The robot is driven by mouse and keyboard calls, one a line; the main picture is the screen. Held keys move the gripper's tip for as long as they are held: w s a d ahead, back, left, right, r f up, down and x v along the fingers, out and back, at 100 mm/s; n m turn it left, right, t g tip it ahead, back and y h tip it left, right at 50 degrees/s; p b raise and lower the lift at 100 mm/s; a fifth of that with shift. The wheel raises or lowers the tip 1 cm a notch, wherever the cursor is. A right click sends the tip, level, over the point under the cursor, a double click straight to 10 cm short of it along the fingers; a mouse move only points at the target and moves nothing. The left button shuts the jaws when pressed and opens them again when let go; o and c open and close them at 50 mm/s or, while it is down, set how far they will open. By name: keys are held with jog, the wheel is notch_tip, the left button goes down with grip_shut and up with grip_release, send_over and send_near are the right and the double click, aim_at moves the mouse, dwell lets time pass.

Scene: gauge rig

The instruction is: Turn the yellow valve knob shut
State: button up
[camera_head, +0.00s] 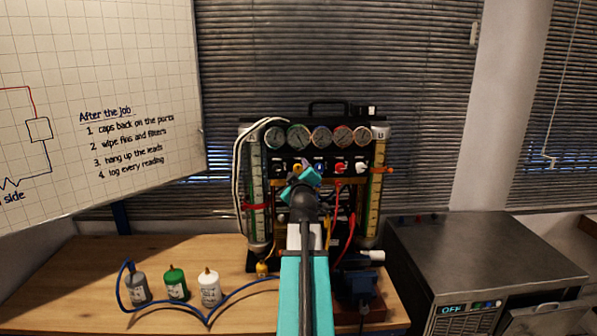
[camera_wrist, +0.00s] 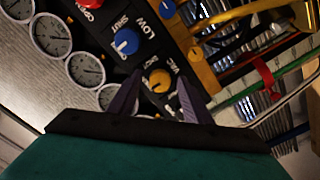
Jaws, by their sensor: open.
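The yellow valve knob (camera_wrist: 159,80) is on the dark panel in the wrist view, beside the letters VAC. My gripper (camera_wrist: 159,75) is open, with one dark finger on each side of the knob. I cannot tell whether either finger touches it. In the head view my gripper (camera_head: 304,175) is in front of the left part of the knob row and hides most of the yellow knob. A blue knob (camera_wrist: 125,41) sits close by, next to the words SHUT and LOW.
Several round gauges (camera_head: 321,137) line the rig above the knobs. Red hoses (camera_head: 350,236) and a white hose (camera_head: 237,180) hang around it. Bottles, including a green one (camera_head: 176,284), stand on the wooden bench (camera_head: 70,270). A grey machine (camera_head: 480,260) stands right.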

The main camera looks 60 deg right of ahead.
jog(key=c, duration=1.1)
jog(key=shift+o, duration=0.2)
jog(key=shift+m+b, duration=0.45)
jog(key=shift+m, duration=0.05)
jog(key=m+b, duration=0.1)
jog(key=m, duration=0.1)
jog(key=shift+m, duration=0.3)
jog(key=m+b, duration=0.1)
jog(key=m, duration=0.3)
jog(key=shift+m, duration=0.4)
jog(key=m, duration=0.5)
jog(key=shift+r, duration=0.1)
jog(key=shift+m+p, duration=0.4)
jog(key=shift+m, duration=1.9)
